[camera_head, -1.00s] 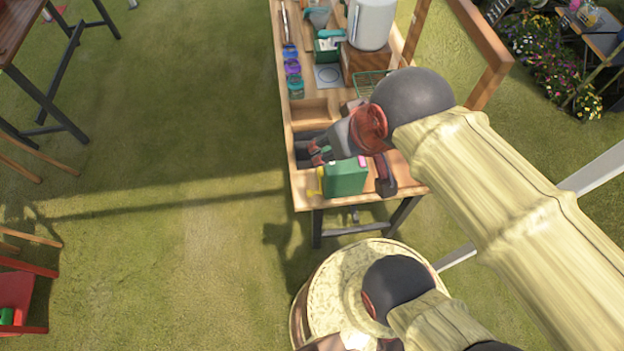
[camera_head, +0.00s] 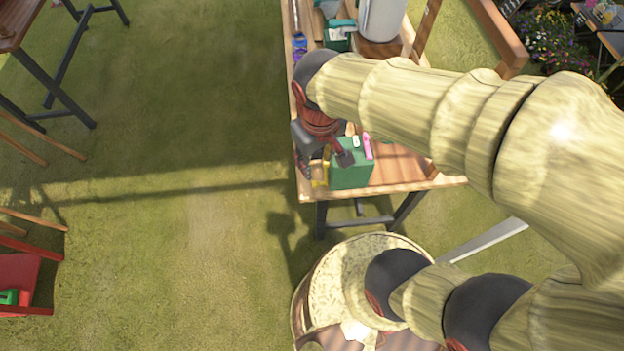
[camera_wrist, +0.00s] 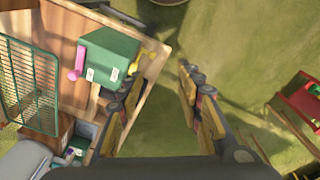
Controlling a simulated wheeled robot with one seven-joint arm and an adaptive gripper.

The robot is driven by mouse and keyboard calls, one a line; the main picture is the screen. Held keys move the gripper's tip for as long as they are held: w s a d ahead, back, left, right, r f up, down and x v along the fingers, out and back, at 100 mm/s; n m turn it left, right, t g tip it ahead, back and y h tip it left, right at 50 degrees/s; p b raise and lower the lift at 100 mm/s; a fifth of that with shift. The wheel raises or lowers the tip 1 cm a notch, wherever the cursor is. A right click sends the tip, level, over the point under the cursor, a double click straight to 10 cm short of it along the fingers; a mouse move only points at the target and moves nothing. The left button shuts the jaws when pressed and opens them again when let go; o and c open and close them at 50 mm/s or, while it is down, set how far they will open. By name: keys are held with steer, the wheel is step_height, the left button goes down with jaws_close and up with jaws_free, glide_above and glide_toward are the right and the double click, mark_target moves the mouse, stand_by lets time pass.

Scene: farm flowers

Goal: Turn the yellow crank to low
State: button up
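A green box (camera_head: 350,177) stands at the near end of the wooden workbench. It also shows in the wrist view (camera_wrist: 108,52). The yellow crank (camera_wrist: 148,53) sticks out from one side of the box, toward the bench edge. In the head view the yellow crank (camera_head: 324,173) is partly hidden by my gripper. A pink crank (camera_wrist: 78,60) is on another side of the box. My gripper (camera_wrist: 160,76) is open and empty, with its fingers spread on either side of the bench edge near the yellow crank. I cannot tell whether a finger touches it.
A green wire basket (camera_wrist: 27,85) and a wooden block with a white container (camera_head: 382,18) stand farther along the bench (camera_head: 415,165). A wooden post frame (camera_head: 498,35) rises at the bench's right.

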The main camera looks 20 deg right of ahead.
mark_target(313, 183)
steer(key=w+f+n+g+h, duration=0.1)
steer(key=f+n, duration=0.3)
steer(key=f, duration=0.4)
steer(key=w+d+f+n+g+h+b, duration=0.1)
steer(key=w+f+n, duration=0.2)
steer(key=f, duration=0.5)
steer(key=w+f+n+g+h+b, duration=0.1)
steer(key=f+n, duration=0.3)
steer(key=f, duration=0.4)
steer(key=shift+w+d+f+n+h, duration=0.1)
steer(key=shift+w+d+n+h, duration=0.1)
steer(key=shift+w+n+h, duration=0.45)
steer(key=shift+w+m, duration=0.2)
steer(key=shift+m, duration=0.05)
steer(key=shift+c, duration=0.6)
steer(key=c, duration=0.8)
jaws_close()
